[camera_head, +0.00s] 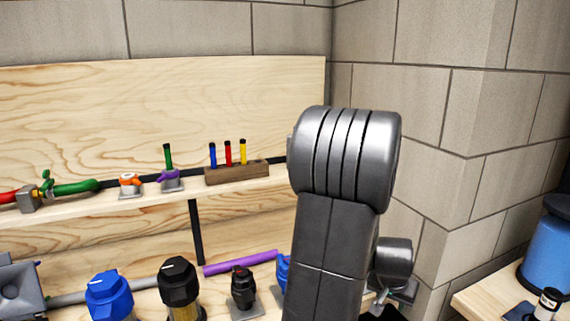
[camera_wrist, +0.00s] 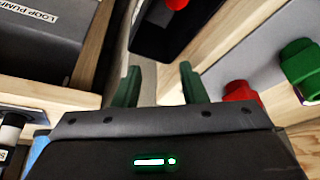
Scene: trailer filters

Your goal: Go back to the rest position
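My gripper (camera_wrist: 159,72) shows in the wrist view with its two dark green fingers apart and nothing between them. Past the fingers are a light gap and wooden edges. In the head view my grey arm stands upright in the middle and right of centre; my gripper cannot be made out there.
In the head view, a wooden shelf (camera_head: 100,203) holds a pen block (camera_head: 237,172). Below are a blue-capped filter (camera_head: 109,296), a black-capped one (camera_head: 180,285) and a purple rod (camera_head: 240,262). A blue canister (camera_head: 548,255) stands at right. The wrist view shows a labelled grey box (camera_wrist: 40,40) and a red fitting (camera_wrist: 240,92).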

